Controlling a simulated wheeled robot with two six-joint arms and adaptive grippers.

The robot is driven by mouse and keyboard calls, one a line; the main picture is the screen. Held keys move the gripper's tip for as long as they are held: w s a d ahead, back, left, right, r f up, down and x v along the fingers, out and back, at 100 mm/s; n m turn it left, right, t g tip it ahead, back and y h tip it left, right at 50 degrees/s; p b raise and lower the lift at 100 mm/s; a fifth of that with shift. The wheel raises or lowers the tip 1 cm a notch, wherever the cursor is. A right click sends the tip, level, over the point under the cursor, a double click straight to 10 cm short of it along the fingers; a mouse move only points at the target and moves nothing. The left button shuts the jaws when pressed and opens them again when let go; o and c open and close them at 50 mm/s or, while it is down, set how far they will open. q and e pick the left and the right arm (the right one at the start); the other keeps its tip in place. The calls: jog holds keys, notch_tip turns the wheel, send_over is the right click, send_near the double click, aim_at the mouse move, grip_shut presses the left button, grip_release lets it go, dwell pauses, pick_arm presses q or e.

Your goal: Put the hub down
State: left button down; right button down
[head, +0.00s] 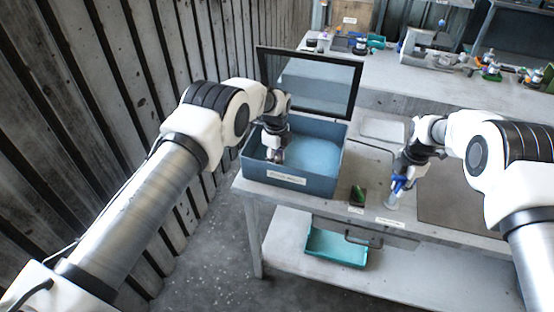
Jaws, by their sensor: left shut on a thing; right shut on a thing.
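My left gripper (276,150) is low inside the open blue box (318,184), over its light blue floor. It is shut on a small grey metallic piece, which looks like the hub (277,157). The fingers hide most of it, and I cannot tell whether it touches the box floor. My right gripper (401,181) is over the bench, right of the box. It is shut on a blue-topped item with a pale, bottle-like lower part (393,201). I cannot tell whether that item rests on the bench.
The box's dark-framed lid (308,82) stands open behind it. A small dark and green block (357,195) sits right of the box on the bench (374,163). A teal tray (337,248) is on the lower shelf. A rear bench (389,72) carries several parts.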

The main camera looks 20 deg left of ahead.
aim_at(276, 158)
pick_arm(q)
jog(key=shift+f, duration=0.45)
jog(key=shift+f, duration=0.1)
jog(key=c, duration=0.7)
grip_release()
notch_tip(276, 158, up, 12)
jog(key=shift+r, duration=0.1)
